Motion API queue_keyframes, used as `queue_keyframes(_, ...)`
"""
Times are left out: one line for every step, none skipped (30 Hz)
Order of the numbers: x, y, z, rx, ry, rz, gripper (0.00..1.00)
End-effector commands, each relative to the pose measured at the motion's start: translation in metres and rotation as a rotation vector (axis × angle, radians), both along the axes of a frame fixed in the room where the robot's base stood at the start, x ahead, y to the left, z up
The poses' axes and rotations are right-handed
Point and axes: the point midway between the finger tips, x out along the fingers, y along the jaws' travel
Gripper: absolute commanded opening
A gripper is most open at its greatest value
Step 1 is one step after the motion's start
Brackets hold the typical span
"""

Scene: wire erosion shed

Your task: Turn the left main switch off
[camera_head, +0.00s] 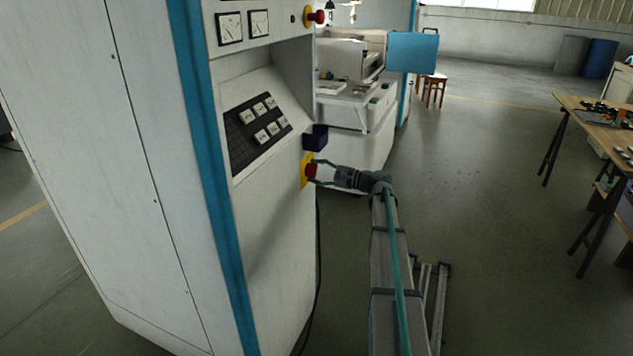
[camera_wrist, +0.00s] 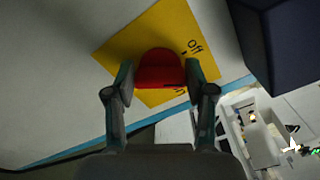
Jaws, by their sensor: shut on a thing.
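The main switch is a red knob (camera_head: 311,171) on a yellow plate (camera_head: 304,181), on the front of the near white cabinet. My gripper (camera_head: 322,170) reaches the knob from the right. In the wrist view my gripper (camera_wrist: 159,84) has a fingertip on each side of the knob and is shut on it. The knob's exact pointing direction cannot be told.
A dark blue box (camera_head: 316,137) juts out just above the switch; it fills the top right of the wrist view (camera_wrist: 290,40). A red mushroom button (camera_head: 316,17) sits higher up. A button panel (camera_head: 259,128) is left. The floor to the right is open, up to a workbench (camera_head: 600,118).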

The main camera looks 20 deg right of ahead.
Motion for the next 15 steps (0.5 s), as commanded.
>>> queue_keyframes(-0.0003, 0.0001, -0.0066, -0.033, -0.031, 0.0, 0.19)
queue_keyframes(-0.0004, 0.0002, -0.0068, -0.054, -0.05, 0.0, 0.19)
queue_keyframes(-0.0005, 0.0002, -0.0069, -0.081, -0.075, 0.0, 0.19)
queue_keyframes(-0.0005, 0.0002, -0.0067, -0.102, -0.094, 0.0, 0.19)
queue_keyframes(-0.0006, 0.0003, -0.0065, -0.123, -0.113, 0.0, 0.19)
queue_keyframes(-0.0006, 0.0003, -0.0066, -0.149, -0.138, 0.001, 0.19)
queue_keyframes(-0.0005, 0.0003, -0.0069, -0.168, -0.155, 0.0, 0.19)
queue_keyframes(-0.0005, 0.0004, -0.007, -0.186, -0.173, 0.001, 0.19)
queue_keyframes(-0.0006, 0.0005, -0.0069, -0.21, -0.195, 0.001, 0.19)
queue_keyframes(-0.0006, 0.0004, -0.0067, -0.228, -0.211, 0.001, 0.19)
queue_keyframes(-0.0007, 0.0004, -0.0064, -0.244, -0.227, 0.0, 0.19)
queue_keyframes(-0.0007, 0.0005, -0.0062, -0.266, -0.247, 0.001, 0.19)
queue_keyframes(-0.0007, 0.0005, -0.0062, -0.281, -0.26, 0.001, 0.19)
queue_keyframes(-0.0007, 0.0006, -0.0063, -0.295, -0.273, 0.001, 0.19)
queue_keyframes(-0.0006, 0.0005, -0.0063, -0.313, -0.29, 0.001, 0.19)
